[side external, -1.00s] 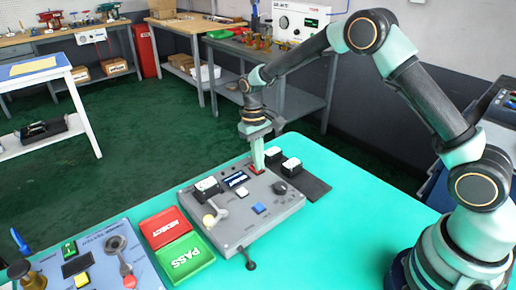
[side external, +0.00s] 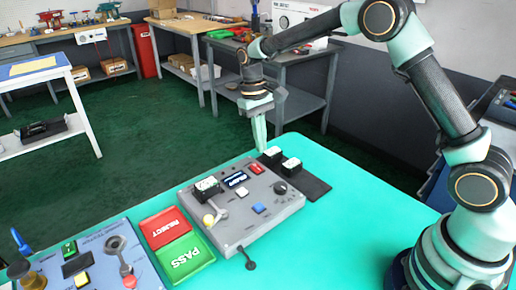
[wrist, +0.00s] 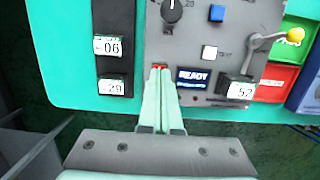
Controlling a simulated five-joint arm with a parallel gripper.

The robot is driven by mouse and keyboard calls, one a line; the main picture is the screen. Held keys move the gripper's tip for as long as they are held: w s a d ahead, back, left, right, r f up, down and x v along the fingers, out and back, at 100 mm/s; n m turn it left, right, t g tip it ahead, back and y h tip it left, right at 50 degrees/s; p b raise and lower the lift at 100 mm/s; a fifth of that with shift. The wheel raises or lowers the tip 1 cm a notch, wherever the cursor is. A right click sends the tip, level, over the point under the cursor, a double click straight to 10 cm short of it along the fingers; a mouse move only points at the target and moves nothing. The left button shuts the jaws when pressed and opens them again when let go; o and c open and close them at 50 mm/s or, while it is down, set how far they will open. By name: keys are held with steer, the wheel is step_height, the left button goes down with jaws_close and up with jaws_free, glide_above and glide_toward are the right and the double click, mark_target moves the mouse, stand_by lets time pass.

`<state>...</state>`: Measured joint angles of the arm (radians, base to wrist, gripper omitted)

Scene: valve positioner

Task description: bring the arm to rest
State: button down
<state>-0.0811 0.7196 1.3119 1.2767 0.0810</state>
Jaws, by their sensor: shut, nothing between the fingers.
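My gripper (side external: 263,146) is shut and empty, pointing down above the far edge of the grey valve positioner panel (side external: 232,222). In the side view its tip is clear of the red button (side external: 256,168). In the wrist view the shut fingers (wrist: 161,78) overlap part of the red button (wrist: 158,68). The small display (wrist: 193,80) reads READY. The panel also carries a white button (wrist: 209,52), a blue button (side external: 259,208), a dark knob (side external: 280,188) and a lever with a yellow ball (side external: 208,219).
Black number blocks (side external: 291,166) stand on a dark strip right of the panel. Red REJECT (side external: 164,226) and green PASS (side external: 186,258) trays lie to the left, with another blue panel (side external: 130,255) beyond. The teal table (side external: 320,240) is bare at front right.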

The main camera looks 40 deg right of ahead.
steer(key=s+d+r+t, duration=0.1)
steer(key=s+r+t, duration=0.1)
steer(key=s+r, duration=0.4)
steer(key=s+d+r+t, duration=0.15)
steer(key=s+r, duration=0.25)
steer(key=r, duration=0.5)
steer(key=s+d+f+t, duration=0.1)
steer(key=s+t, duration=0.3)
steer(key=s, duration=0.4)
steer(key=shift+s+d+f, duration=0.15)
steer(key=shift+s+f, duration=0.2)
steer(key=shift+f, duration=0.05)
